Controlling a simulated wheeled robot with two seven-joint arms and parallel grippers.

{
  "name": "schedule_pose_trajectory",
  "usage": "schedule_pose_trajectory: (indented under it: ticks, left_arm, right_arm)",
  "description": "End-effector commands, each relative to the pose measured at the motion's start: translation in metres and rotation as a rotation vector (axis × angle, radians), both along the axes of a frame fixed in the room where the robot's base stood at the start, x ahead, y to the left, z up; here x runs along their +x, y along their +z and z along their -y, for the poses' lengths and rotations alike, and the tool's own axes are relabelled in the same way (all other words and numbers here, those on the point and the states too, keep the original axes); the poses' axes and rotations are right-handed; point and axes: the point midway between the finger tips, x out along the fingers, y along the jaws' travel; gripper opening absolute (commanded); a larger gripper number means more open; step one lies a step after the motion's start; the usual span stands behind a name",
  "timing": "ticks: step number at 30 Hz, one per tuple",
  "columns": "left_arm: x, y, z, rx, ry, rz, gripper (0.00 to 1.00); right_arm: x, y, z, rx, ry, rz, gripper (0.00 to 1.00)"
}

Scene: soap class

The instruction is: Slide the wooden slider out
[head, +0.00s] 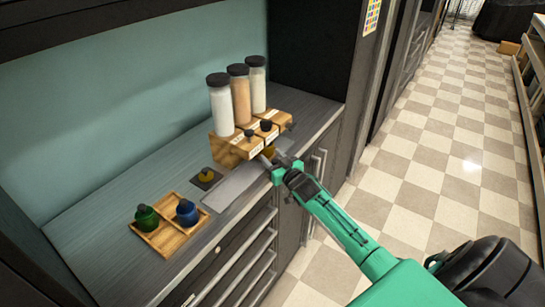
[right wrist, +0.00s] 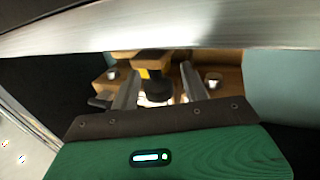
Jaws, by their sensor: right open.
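A wooden dispenser block (head: 225,152) stands on the counter and carries three clear bottles with black lids, filled white, orange and pale. Wooden sliders with black knobs (head: 266,125) show at its front. My right gripper (head: 271,158) is open at the front of the block, just below the knobs. In the right wrist view, a black knob (right wrist: 157,92) lies between the two open fingers (right wrist: 158,88), with a wooden piece (right wrist: 152,56) behind it. Whether the fingers touch the knob I cannot tell. My left gripper is out of view.
A small dark pad with a yellow item (head: 206,176) lies nearby. A grey strip (head: 230,187) beside it is clear. Drawers (head: 240,265) lie below the counter edge.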

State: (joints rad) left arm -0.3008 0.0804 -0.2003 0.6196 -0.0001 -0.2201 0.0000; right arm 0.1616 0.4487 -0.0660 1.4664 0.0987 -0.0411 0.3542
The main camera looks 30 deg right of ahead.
Motion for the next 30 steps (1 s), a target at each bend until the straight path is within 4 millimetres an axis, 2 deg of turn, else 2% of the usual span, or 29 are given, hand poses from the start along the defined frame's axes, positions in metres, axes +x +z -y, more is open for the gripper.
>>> schedule_pose_trajectory:
  ticks: [9,16,24,30]
  left_arm:
    - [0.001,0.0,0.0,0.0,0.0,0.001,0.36]
    - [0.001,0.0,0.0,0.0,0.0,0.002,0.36]
    - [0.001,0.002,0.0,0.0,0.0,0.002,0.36]
    - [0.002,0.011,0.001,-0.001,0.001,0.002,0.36]
  right_arm:
    - [0.002,0.0,0.0,0.0,0.0,0.0,0.44]
    - [0.001,0.0,0.0,0.0,0.0,0.0,0.0]
    - [0.0,0.0,-0.004,0.001,0.001,0.0,0.0]
    - [-0.01,0.001,-0.028,0.007,0.002,-0.001,0.0]
